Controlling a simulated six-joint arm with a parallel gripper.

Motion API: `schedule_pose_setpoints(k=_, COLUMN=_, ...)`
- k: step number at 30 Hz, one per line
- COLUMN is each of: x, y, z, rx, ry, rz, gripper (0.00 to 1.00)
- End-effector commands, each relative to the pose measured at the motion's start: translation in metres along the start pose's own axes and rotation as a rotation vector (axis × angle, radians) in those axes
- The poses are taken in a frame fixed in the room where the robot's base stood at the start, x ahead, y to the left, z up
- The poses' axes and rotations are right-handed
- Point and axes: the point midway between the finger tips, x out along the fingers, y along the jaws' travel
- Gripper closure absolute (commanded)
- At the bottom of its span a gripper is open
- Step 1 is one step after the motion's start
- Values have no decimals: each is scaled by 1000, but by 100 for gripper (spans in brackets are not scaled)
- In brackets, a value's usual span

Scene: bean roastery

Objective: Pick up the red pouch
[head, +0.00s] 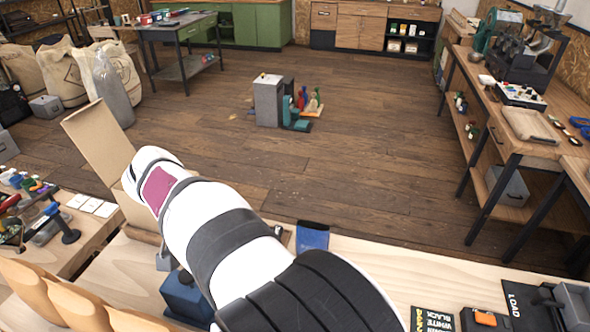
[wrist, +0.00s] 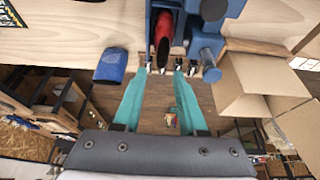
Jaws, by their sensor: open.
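In the wrist view, a narrow red item (wrist: 163,38) stands out between blue uprights of a blue holder (wrist: 207,45). I cannot tell if it is the red pouch; only a strip of it shows. My gripper (wrist: 164,70) has two teal fingers, spread apart with nothing clearly between them. Their tips are near the holder's edge, just below the red item in the picture. In the head view my arm hides the gripper and the red item; part of the blue holder (head: 184,296) shows beside the arm.
A blue pouch-like item (wrist: 111,66) lies on the pale wooden bench (wrist: 40,45) left of the fingers; it also shows in the head view (head: 312,236). An open cardboard box (wrist: 250,90) stands close to the right. Dark boxes (head: 485,318) sit at the bench's right end.

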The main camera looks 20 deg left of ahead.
Motion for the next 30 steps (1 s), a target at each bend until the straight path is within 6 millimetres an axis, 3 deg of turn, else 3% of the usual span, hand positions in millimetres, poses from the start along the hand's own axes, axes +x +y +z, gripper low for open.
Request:
schedule_pose_setpoints(k=3, x=37, y=1, z=0, rx=-1, ry=-4, rz=6, gripper=59)
schedule_pose_setpoints(k=6, x=60, y=1, z=0, rx=-1, ry=-4, rz=4, gripper=59)
schedule_pose_setpoints(k=18, x=124, y=-6, z=-3, rx=0, ry=-4, rz=2, gripper=59)
schedule_pose_setpoints(k=26, x=127, y=-6, z=-4, rx=0, ry=-2, rz=-1, gripper=61)
schedule_pose_setpoints(k=30, x=127, y=-6, z=-4, rx=0, ry=-2, rz=-1, gripper=86)
